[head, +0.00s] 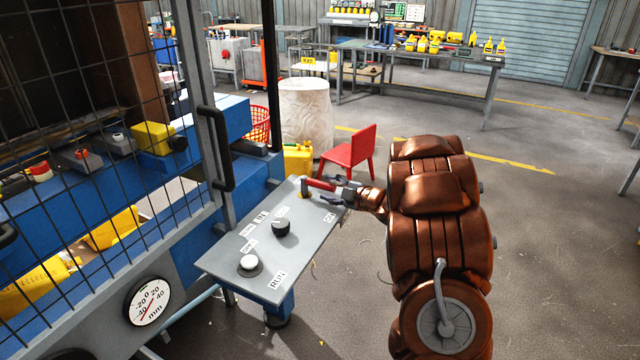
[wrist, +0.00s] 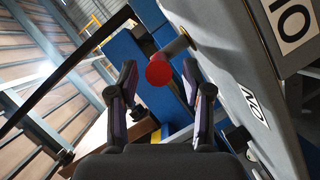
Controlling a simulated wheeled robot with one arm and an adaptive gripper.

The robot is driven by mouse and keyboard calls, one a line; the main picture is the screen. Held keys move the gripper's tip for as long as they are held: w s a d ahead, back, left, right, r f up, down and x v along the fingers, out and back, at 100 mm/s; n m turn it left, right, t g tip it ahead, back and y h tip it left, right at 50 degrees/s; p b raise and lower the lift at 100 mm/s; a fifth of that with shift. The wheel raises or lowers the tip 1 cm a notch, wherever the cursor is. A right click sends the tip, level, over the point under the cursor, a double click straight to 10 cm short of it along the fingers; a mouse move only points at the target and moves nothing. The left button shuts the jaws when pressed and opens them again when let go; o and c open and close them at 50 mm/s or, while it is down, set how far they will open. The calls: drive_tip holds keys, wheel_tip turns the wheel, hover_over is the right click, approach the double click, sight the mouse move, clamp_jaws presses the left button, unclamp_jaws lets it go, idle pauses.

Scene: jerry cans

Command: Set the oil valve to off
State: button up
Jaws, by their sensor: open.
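The oil valve has a red lever (head: 320,184) on a small yellowish base at the far end of the grey control panel (head: 222,263). In the head view the lever points right, towards my gripper (head: 337,192). In the wrist view its round red end (wrist: 159,70) shows between the two spread fingers of my gripper (wrist: 159,92). The gripper is open and not closed on it; whether a finger touches it I cannot tell. A label (head: 329,217) lies near the lever on the panel's right edge, and another (head: 262,215) lies to its left.
A black knob (head: 281,228) and a white button (head: 249,263) stand on the panel. A mesh cage door with a black handle (head: 222,150) is at left. A red chair (head: 350,150) and yellow jerry can (head: 298,158) stand behind. The floor at right is clear.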

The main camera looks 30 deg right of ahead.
sight(319, 185)
drive_tip(key=shift+p+x, duration=0.45)
drive_tip(key=shift+x, duration=2)
clamp_jaws()
